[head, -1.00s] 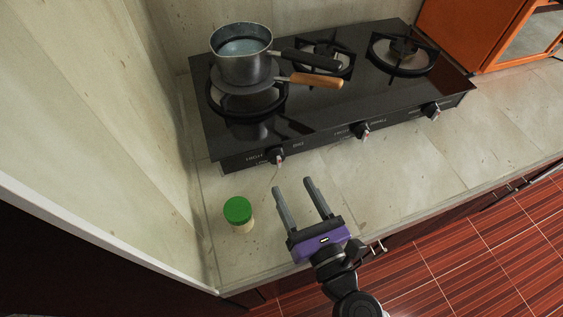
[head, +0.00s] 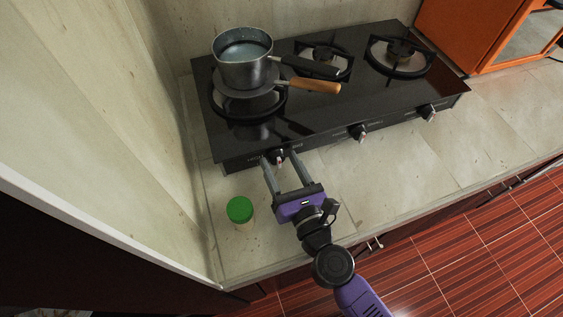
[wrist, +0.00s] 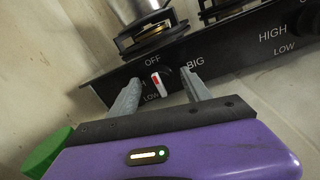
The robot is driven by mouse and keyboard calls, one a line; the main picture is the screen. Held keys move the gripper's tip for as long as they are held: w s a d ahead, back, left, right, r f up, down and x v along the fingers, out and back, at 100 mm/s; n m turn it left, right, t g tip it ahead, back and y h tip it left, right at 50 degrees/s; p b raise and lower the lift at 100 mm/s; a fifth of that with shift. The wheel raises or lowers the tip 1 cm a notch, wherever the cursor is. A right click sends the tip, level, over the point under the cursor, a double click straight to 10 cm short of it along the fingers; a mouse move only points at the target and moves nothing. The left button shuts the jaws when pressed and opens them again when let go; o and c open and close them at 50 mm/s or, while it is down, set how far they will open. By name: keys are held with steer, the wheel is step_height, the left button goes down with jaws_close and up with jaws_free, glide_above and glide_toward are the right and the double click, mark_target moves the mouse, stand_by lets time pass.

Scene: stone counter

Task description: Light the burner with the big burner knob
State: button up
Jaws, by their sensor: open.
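The big burner knob (head: 278,156) is the left one on the stove's front panel. In the wrist view the knob (wrist: 159,80) has a white and red marker, standing nearly upright below the word OFF, with BIG to its right. My gripper (head: 279,161) is open, pointing at the panel, with one finger on each side of the knob. In the wrist view the gripper's fingertips (wrist: 160,83) flank the knob with gaps showing. I cannot tell whether either finger touches it. The left burner (head: 252,108) is under stacked pans.
A metal saucepan (head: 243,62) sits over a wooden-handled pan (head: 315,86) on the left burner. A green-lidded jar (head: 240,210) stands on the counter left of my gripper. Two other knobs (head: 357,132) lie to the right. Counter (head: 370,185) to the right is clear.

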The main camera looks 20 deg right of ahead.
steer(key=shift+c, duration=0.3)
jaws_close()
steer(key=shift+r+n+p, duration=0.1)
steer(key=shift+n+p, duration=0.2)
steer(key=shift+n, duration=0.1)
steer(key=n+p, duration=0.1)
steer(key=n, duration=0.1)
steer(key=shift+r+n+p, duration=0.1)
steer(key=shift+n+p, duration=0.2)
steer(key=shift+n, duration=0.1)
steer(key=n+p, duration=0.1)
steer(key=n, duration=0.1)
steer(key=n+p, duration=0.1)
steer(key=n, duration=0.2)
steer(key=shift+a+g+h, duration=0.15)
steer(key=shift+g+h, duration=0.15)
steer(key=n+p, duration=0.2)
steer(key=n, duration=0.2)
steer(key=shift+a+n, duration=0.1)
steer(key=shift+n, duration=0.2)
steer(key=shift+f+n+h+p, duration=0.15)
steer(key=shift+n+p, duration=0.4)
steer(key=shift+n, duration=0.45)
steer(key=shift+f+n+h+p, duration=0.15)
steer(key=shift+n+p, duration=0.35)
steer(key=shift+n, duration=0.5)
steer(key=shift+a, duration=0.1)
